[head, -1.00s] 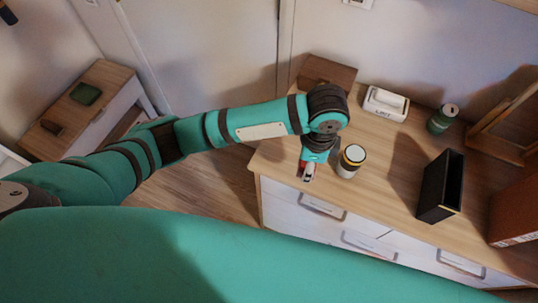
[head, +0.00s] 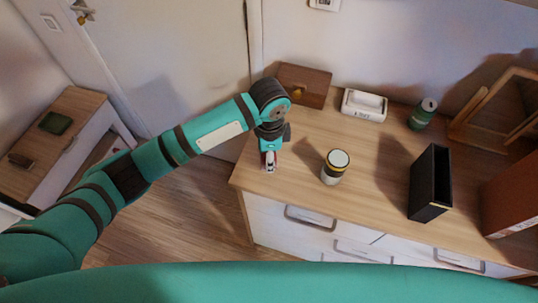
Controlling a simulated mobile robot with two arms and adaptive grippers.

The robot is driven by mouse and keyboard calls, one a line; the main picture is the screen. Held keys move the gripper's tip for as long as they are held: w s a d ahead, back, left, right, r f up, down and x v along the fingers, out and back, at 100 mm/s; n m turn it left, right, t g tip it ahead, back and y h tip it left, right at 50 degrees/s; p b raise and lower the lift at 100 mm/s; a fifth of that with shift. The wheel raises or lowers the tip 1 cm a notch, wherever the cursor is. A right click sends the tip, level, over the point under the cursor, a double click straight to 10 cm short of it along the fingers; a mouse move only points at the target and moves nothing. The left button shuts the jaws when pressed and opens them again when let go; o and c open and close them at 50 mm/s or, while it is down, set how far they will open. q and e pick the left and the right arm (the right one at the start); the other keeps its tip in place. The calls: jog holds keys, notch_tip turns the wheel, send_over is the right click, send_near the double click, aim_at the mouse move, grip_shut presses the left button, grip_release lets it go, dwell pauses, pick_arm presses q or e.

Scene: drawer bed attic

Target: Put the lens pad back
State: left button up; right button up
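My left gripper (head: 269,162) points down over the left end of the wooden dresser top (head: 300,165), to the left of a jar. Nothing in the head view is clearly a lens pad. A flat dark green item (head: 56,123) lies on the small side table at the left, and I cannot tell what it is. My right gripper is not in view.
On the dresser stand a white-lidded jar (head: 335,167), a brown wooden box (head: 303,85), a white labelled box (head: 364,105), a green can (head: 423,114), a tall black open holder (head: 430,184) and a wooden frame (head: 480,125). White drawers (head: 310,217) lie below.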

pick_arm(q)
jog(key=shift+w+f, duration=0.1)
jog(key=shift+w, duration=0.7)
notch_tip(320, 180, down, 3)
jog(key=shift+r+p, duration=0.1)
jog(key=shift+p, duration=0.55)
jog(key=shift+f, duration=0.35)
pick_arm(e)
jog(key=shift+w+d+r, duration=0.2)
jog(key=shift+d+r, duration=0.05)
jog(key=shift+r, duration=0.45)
pick_arm(q)
jog(key=shift+f, duration=0.15)
jog(key=o, duration=1.1)
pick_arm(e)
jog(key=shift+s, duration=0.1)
pick_arm(q)
notch_tip(320, 180, up, 12)
jog(key=b, duration=0.2)
jog(key=shift+r, duration=0.2)
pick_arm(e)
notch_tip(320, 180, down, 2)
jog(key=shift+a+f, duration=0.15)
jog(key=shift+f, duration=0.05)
pick_arm(q)
jog(key=shift+d, duration=0.1)
